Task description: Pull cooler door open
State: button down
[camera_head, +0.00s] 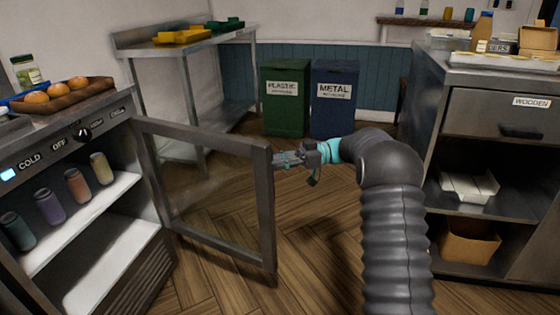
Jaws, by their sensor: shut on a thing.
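The cooler (62,150) stands at the left with several coloured cans on its upper shelf. Its glass door (267,215) with a dark grey frame is swung wide open, out into the room. My gripper (281,159) is at the door's free edge, near the upper right corner of the frame, and is shut on the door there. The handle itself is hard to make out behind the fingers. My arm reaches in from the lower right.
A counter with a drawer and open shelves (490,90) stands close at the right. A green bin (285,110) and a blue bin (334,110) stand at the back. A steel table (190,45) is at the back left. Wooden floor lies clear between door and counter.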

aim_at(243, 164)
jog(key=shift+w+a+r, duration=0.4)
jog(key=shift+w+r, duration=0.05)
jog(key=shift+w, duration=0.25)
jog(key=c, duration=1.1)
grip_release()
jog(key=shift+a+g, duration=0.3)
jog(key=shift+a, duration=0.15)
jog(key=o, duration=0.6)
jog(key=shift+s+a+f+h, duration=0.1)
jog(key=shift+a+f+h, duration=0.15)
jog(key=shift+a, duration=0.35)
jog(key=shift+s+a+f+h, duration=0.1)
jog(key=shift+a+f+h, duration=0.1)
jog(key=shift+a, duration=0.4)
jog(key=shift+w+d, duration=0.1)
jog(key=shift+d, duration=0.4)
jog(key=shift+c, duration=0.4)
jog(key=shift+d+r+y, duration=0.1)
jog(key=shift+d+y, duration=0.15)
jog(key=shift+d, duration=0.6)
jog(key=c, duration=0.5)
jog(key=shift+c, duration=0.2)
jog(key=v, duration=0.7)
jog(key=shift+d, duration=0.4)
